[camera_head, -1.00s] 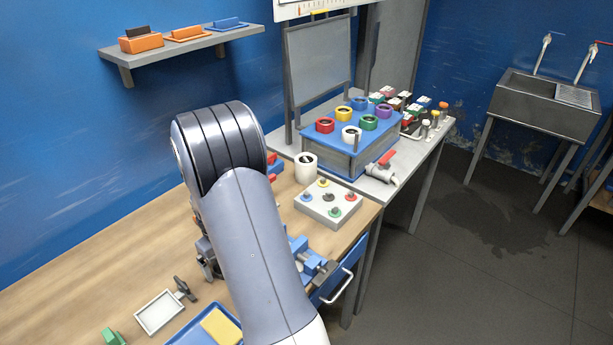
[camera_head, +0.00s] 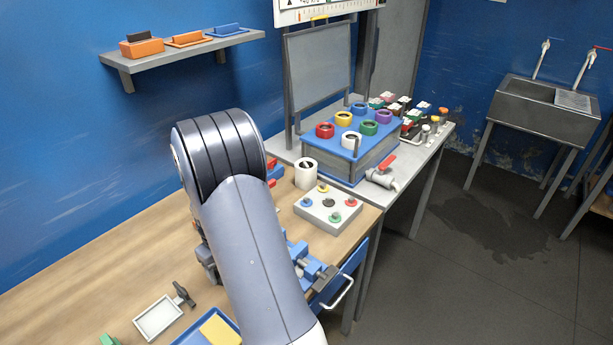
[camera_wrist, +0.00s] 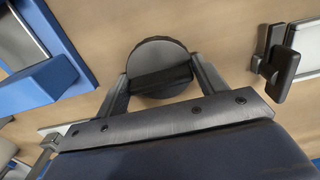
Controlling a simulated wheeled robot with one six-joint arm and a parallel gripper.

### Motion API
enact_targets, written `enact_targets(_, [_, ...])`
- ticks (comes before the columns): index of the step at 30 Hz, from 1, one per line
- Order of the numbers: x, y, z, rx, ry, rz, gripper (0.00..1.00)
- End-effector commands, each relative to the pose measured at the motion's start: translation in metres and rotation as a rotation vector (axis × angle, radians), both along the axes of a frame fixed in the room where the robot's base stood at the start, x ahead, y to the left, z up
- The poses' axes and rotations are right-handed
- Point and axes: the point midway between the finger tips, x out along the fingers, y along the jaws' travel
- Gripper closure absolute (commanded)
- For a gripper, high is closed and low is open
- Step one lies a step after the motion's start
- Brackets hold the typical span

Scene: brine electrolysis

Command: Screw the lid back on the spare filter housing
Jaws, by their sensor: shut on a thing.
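A round, dark lid (camera_wrist: 158,50) with a straight bar across its top shows in the wrist view. My gripper (camera_wrist: 160,76) is shut on it, with one finger at each side. The lid lies over the wooden bench in this view. Any filter housing beneath it is hidden, so I cannot tell whether the lid is seated on one or how the threads stand. In the head view, my own arm covers the gripper and the lid.
The wooden bench (camera_head: 105,270) holds a small white tray (camera_head: 158,318) with a dark clamp-like piece (camera_head: 183,296), which also shows in the wrist view (camera_wrist: 276,62). A blue tray with a yellow piece (camera_head: 219,330), a white cup (camera_head: 306,174) and a knob box (camera_head: 328,207) stand around my arm.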

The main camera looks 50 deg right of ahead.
Motion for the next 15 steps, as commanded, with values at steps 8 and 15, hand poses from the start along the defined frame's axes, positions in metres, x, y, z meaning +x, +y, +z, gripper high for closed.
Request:
enact_targets(8, [0.0, 0.0, 0.007, 0.0, -0.001, 0.0, 0.6])
enact_targets(15, [0.0, 0.0, 0.022, 0.0, -0.001, 0.0, 0.6])
